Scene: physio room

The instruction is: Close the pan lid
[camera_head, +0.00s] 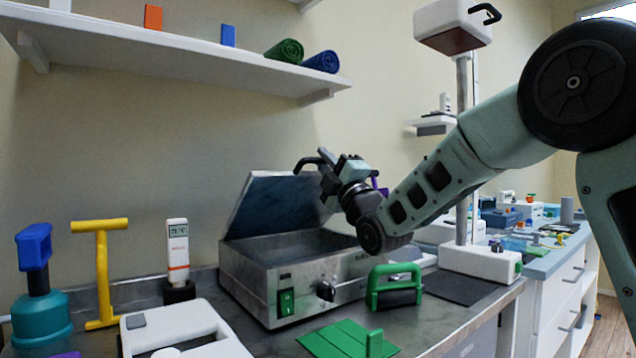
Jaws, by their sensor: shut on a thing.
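The pan (296,277) is a square metal box on the dark counter, with a green switch and a black knob on its front. Its lid (273,205) stands tilted open, hinged at the back, with the dark inside showing. The lid's black handle (306,163) is at its upper right edge. My gripper (328,176) is at the handle, shut on it as far as shows. The fingertips are small and partly hidden by the gripper body and wrist. The right part of the pan's opening is hidden behind my arm.
A green-handled block (394,287) and a green plate (348,341) lie in front of the pan. A yellow T-shaped tool (101,270), a teal bottle (40,316) and a white device (178,250) stand left. A shelf (180,52) overhangs above. A column (462,150) stands right.

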